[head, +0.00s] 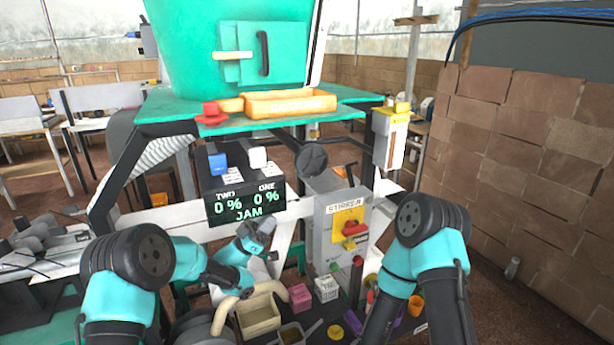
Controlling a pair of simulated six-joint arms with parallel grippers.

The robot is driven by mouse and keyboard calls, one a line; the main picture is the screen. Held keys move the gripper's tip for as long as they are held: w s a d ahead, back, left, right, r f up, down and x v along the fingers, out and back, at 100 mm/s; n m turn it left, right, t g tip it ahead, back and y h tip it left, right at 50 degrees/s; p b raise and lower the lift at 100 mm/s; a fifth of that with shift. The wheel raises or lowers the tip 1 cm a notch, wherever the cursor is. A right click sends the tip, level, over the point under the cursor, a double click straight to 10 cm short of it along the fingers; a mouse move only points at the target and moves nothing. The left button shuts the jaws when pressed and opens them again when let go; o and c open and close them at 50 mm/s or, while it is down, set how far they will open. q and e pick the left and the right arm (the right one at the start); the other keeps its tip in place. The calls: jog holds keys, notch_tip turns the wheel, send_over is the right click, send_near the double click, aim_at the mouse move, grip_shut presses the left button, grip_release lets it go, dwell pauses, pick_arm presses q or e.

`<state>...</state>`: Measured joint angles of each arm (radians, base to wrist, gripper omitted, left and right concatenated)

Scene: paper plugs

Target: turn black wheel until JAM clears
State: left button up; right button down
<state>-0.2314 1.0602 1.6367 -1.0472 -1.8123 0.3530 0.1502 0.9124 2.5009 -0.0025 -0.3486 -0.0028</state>
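A dark round wheel (312,159) faces me on the machine, under the green shelf and right of the display. The black display (245,204) reads TWO 0 %, ONE 0 % and JAM in green letters. My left gripper (264,226) is small and grey, below the display's lower right corner. It is apart from the wheel, lower and to its left. Whether its fingers are open or shut is too small to tell. My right arm reaches down at the right, and its gripper is out of view.
A blue button (218,163) and a white button (258,157) sit above the display. A grey STIRRER box (340,245) stands right of my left gripper. Bins, small boxes and a cream tub (258,314) crowd the low front. A brick wall (540,170) borders the right.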

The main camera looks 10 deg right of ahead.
aim_at(304, 176)
dwell(0.3)
pick_arm(q)
jog(key=x, duration=1.7)
jog(key=shift+d, duration=0.2)
jog(key=shift+c, duration=0.2)
grip_shut()
